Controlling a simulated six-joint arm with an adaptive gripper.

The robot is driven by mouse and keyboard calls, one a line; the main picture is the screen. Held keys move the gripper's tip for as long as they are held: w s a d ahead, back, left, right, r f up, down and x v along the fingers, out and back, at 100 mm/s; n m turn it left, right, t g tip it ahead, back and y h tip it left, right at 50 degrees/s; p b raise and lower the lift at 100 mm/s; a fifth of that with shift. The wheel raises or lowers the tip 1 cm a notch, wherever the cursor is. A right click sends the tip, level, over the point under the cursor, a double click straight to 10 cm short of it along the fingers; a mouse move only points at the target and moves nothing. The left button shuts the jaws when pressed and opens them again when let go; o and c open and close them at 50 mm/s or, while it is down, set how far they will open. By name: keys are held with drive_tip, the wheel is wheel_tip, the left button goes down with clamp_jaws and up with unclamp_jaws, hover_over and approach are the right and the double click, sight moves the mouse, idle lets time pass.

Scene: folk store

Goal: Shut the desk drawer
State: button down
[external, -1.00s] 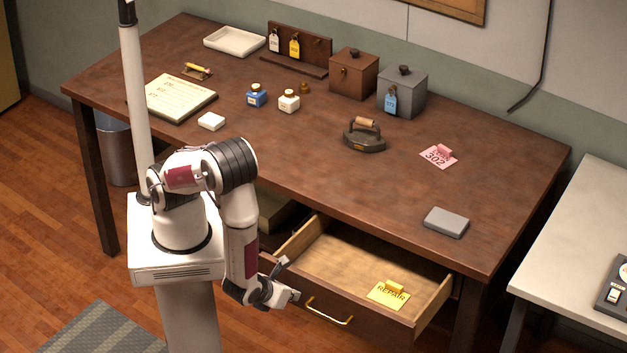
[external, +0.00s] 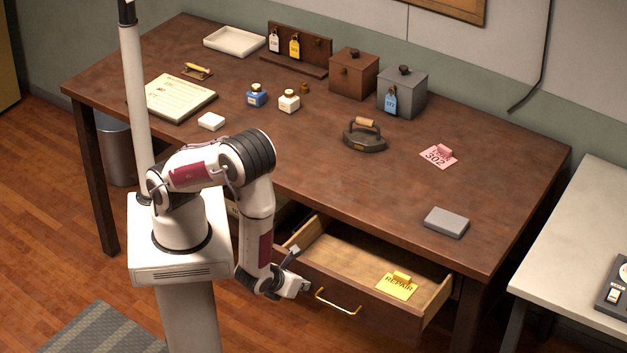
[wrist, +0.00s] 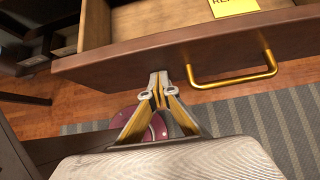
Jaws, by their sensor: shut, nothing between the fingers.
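The desk drawer (external: 385,300) stands partly open under the right part of the desk. Its brass handle (external: 337,301) sits on the wooden front, which also shows in the wrist view (wrist: 120,62). A yellow "REPAIR" tag (external: 397,288) lies inside the drawer. My gripper (external: 305,287) is shut and empty, its fingertips at the drawer front, left of the handle. In the wrist view the closed fingertips (wrist: 158,82) appear to meet the front's lower part, beside the handle (wrist: 235,80); exact contact is hard to tell.
The desk top (external: 300,150) carries a flat iron (external: 365,138), a pink tag (external: 438,156), a grey block (external: 446,222), boxes and bottles. A white side table (external: 575,235) stands at the right.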

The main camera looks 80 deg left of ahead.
hover_over(334, 267)
drive_tip(key=w+a, duration=0.3)
drive_tip(key=shift+w+a, duration=0.25)
idle(0.5)
drive_tip(key=shift+w+r, duration=0.1)
idle(0.4)
drive_tip(key=shift+s+d, duration=1.7)
drive_tip(key=shift+s, duration=0.05)
drive_tip(key=v, duration=0.9)
drive_tip(key=shift+s+r, duration=0.2)
drive_tip(key=shift+r, duration=0.05)
drive_tip(key=shift+d, duration=0.1)
